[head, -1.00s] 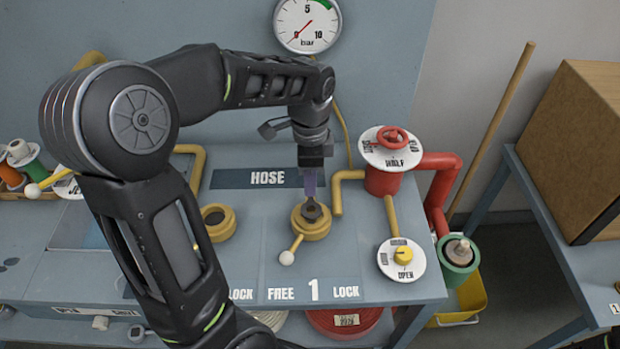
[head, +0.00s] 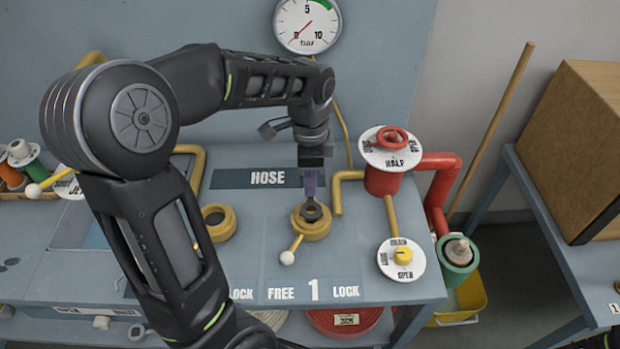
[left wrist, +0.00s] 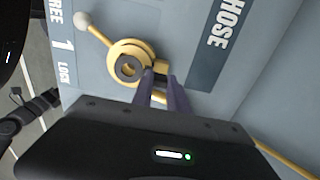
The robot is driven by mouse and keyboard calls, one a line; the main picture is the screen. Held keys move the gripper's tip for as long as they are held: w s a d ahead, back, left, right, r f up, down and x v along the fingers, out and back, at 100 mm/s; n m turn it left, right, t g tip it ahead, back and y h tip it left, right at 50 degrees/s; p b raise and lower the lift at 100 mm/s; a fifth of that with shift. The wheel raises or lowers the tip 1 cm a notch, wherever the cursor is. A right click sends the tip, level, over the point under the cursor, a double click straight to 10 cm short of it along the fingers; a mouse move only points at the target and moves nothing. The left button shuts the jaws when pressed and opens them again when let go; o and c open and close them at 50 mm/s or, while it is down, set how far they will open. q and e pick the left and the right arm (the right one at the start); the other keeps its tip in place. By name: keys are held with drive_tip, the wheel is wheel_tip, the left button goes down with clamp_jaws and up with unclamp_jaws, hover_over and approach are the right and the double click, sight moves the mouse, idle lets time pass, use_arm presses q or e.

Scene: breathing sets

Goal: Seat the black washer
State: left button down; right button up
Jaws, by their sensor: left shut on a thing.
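The black washer (head: 312,212) is at the mouth of the yellow hose coupling (head: 313,231), below the HOSE label. In the left wrist view the dark washer (left wrist: 129,68) shows as a ring within the yellow coupling (left wrist: 122,49). I cannot tell whether it lies fully flat. My left gripper (head: 311,196) points down from above, its purple fingers shut on the washer's near edge. The fingertips (left wrist: 160,80) also show in the left wrist view. A dark part of my right arm shows at that view's left edge, its jaws too small to read.
A lever with a white ball (head: 287,258) sticks out from the coupling toward the FREE and LOCK labels. A second yellow ring (head: 217,222) is to the left. A red valve (head: 383,180) and a yellow-knobbed dial (head: 403,256) stand to the right.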

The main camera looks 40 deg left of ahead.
use_arm(q)
drive_tip(key=shift+f+b, duration=0.75)
drive_tip(key=shift+f, duration=0.35)
drive_tip(key=c, duration=1.2)
unclamp_jaws()
drive_tip(key=shift+c, duration=0.2)
wheel_tip(320, 180, up, 8)
drive_tip(key=shift+f, duration=0.1)
